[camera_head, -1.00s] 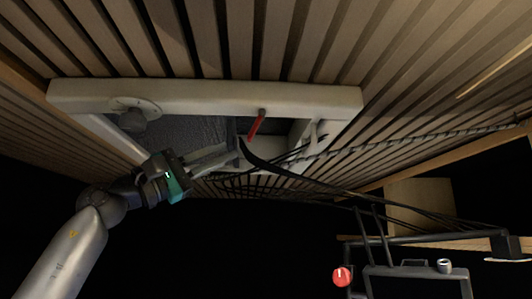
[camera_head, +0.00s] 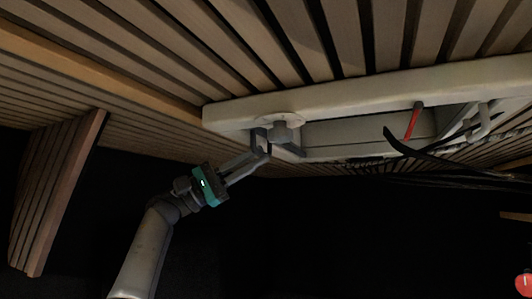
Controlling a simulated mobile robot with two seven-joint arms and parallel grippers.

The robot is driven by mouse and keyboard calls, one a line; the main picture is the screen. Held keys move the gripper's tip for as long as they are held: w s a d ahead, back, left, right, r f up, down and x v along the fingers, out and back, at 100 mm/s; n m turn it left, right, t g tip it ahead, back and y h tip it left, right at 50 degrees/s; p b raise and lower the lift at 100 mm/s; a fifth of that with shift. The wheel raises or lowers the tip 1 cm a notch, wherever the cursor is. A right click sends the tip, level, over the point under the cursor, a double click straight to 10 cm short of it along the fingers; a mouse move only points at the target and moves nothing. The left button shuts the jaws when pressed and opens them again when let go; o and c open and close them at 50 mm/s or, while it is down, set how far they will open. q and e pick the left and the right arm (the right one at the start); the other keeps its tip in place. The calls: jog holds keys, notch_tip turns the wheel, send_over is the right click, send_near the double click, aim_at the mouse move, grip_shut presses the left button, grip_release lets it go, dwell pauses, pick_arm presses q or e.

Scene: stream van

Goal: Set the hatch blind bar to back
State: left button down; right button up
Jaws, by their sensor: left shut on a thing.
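The roof hatch shows overhead as a pale frame (camera_head: 345,100) set in the slatted ceiling. My left gripper (camera_head: 265,145) reaches up from the lower left to the hatch's left end, just by a round pale knob (camera_head: 283,131). Its fingers are shut on the hatch blind bar, which they mostly hide, so its exact position in the frame is unclear. A light grey surface (camera_head: 365,132) shows inside the opening to the right of the fingers; I cannot tell if it is blind or hatch wall. My right gripper is out of view.
A red lever (camera_head: 413,121) hangs from the frame, with a pale hooked handle (camera_head: 482,122) farther right. Dark cables (camera_head: 440,158) hang below the right side. A slatted panel (camera_head: 55,195) stands at left. Below the hatch it is dark.

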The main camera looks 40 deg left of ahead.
pick_arm(q)
jog(key=shift+a, duration=0.1)
jog(key=c, duration=0.9)
grip_release()
jog(key=shift+a, duration=0.25)
jog(key=shift+c, duration=0.2)
jog(key=shift+o, duration=0.3)
jog(key=shift+d, duration=0.15)
jog(key=b+v, duration=0.5)
jog(key=v, duration=1)
jog(key=shift+f, duration=0.1)
